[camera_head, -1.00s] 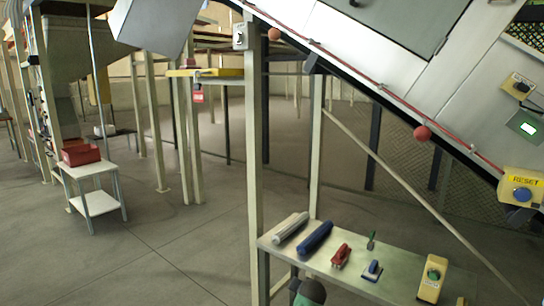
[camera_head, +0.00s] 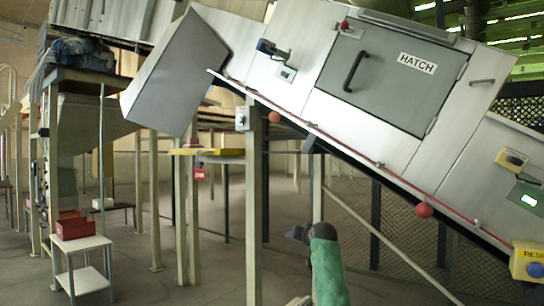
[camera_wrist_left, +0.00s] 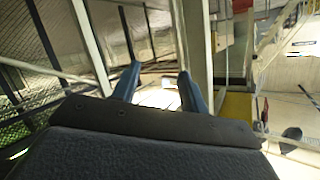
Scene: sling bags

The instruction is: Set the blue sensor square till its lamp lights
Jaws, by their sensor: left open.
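A small dark-blue sensor (camera_head: 267,47) sits on the sloping metal housing, left of the hatch. Its body looks tilted against the housing. A small plate with a pale greenish patch (camera_head: 287,74) is just below and right of it; I cannot tell whether a lamp there is lit. My left gripper (camera_wrist_left: 159,80) is open and empty in the left wrist view, its two blue fingers apart. The sensor is not recognisable in that view.
A grey hatch door (camera_head: 385,75) with a black handle is right of the sensor. A red cord with red balls (camera_head: 424,210) runs along the housing's lower edge. A post with a switch box (camera_head: 242,118) stands below. A yellow reset box (camera_head: 527,262) is far right.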

